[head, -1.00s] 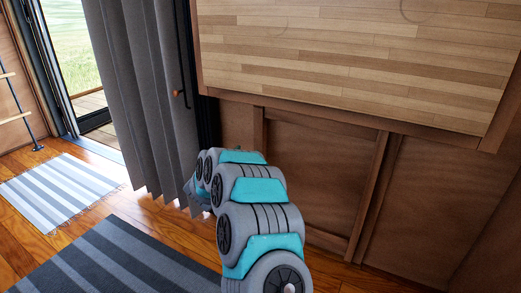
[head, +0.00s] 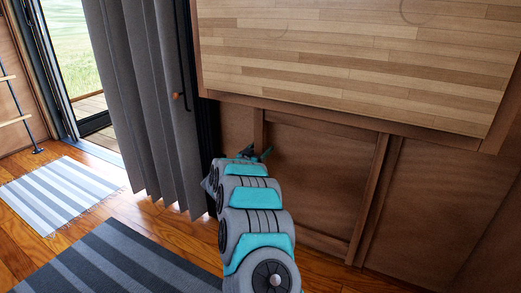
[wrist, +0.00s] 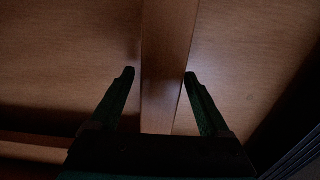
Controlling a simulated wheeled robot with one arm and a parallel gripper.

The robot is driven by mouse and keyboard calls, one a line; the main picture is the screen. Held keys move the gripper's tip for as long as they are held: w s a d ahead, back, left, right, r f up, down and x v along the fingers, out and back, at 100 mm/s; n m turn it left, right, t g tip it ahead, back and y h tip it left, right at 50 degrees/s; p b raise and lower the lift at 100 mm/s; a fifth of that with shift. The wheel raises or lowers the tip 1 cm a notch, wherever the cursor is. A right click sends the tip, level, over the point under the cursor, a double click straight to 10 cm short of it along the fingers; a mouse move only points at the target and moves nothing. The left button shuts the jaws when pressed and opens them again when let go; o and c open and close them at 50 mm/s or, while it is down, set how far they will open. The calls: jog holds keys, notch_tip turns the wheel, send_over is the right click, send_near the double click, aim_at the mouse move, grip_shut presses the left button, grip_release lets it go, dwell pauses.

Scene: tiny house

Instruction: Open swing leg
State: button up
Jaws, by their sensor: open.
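A framed wooden structure lies against the brown panel below the butcher-block tabletop. Its left upright (head: 259,128) and right upright (head: 368,200) look like the swing leg's frame. In the wrist view a vertical wooden bar (wrist: 168,50) runs between the two dark fingers of my gripper (wrist: 159,75). The fingers are open, one on each side, with a narrow gap at the right finger and a little more at the left. The head view shows my gripper (head: 256,153) by the left upright, partly hidden by my arm.
The butcher-block tabletop (head: 350,60) overhangs above. A grey curtain (head: 150,100) hangs close to the left of my arm, beside a dark vertical frame. A striped dark rug (head: 120,262) and a lighter rug (head: 62,190) lie on the wooden floor.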

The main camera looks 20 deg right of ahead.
jog(key=shift+c, duration=0.3)
grip_shut()
dwell(0.3)
dwell(0.8)
